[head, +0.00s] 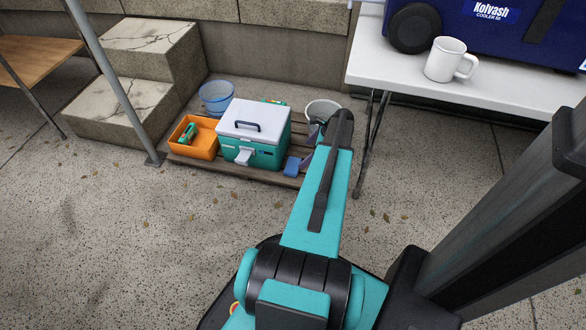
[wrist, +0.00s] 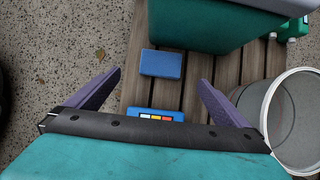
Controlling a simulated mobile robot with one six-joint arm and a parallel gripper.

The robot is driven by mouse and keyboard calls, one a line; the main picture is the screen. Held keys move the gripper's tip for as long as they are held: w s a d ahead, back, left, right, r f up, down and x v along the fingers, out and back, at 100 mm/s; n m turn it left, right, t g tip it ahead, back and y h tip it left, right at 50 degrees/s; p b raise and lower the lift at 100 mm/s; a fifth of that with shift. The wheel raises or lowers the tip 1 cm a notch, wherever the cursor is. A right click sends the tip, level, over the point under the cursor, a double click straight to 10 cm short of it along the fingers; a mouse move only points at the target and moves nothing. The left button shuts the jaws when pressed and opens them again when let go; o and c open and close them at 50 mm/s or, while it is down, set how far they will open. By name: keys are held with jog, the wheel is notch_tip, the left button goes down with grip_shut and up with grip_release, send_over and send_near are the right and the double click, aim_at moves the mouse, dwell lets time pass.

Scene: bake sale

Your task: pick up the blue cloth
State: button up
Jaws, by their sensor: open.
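A plain blue folded piece, which looks like the blue cloth (head: 292,167), lies flat on the low wooden slatted platform (head: 240,172), in front of the teal cooler (head: 262,155). In the wrist view the blue cloth (wrist: 161,64) lies ahead, near the platform's left edge. My gripper (wrist: 160,79) has its two purple fingers spread wide and empty, with the cloth showing between and just beyond their tips. In the head view my gripper (head: 313,134) is partly hidden behind my arm.
A blue item with a coloured label (wrist: 155,115) lies nearer, partly hidden by my gripper. A whitish bucket (head: 322,109) stands close on the right. An orange bin (head: 195,138) and a blue tub (head: 216,96) are left. A white table (head: 400,78) stands right.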

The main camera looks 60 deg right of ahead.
jog(key=b, duration=0.2)
send_near(293, 165)
jog(key=x, duration=0.3)
jog(key=shift+w+a, duration=0.1)
jog(key=shift+w, duration=0.05)
jog(key=shift+d+b+x, duration=0.1)
jog(key=shift+b+x, duration=0.5)
jog(key=shift+x, duration=0.15)
jog(key=shift+d+b+x, duration=0.15)
jog(key=shift+b+x, duration=0.45)
jog(key=shift+x, duration=0.15)
jog(key=shift+b+x, duration=0.6)
jog(key=shift+x, duration=0.55)
jog(key=shift+a, duration=0.15)
jog(key=shift+c, duration=0.4)
jog(key=c, duration=1)
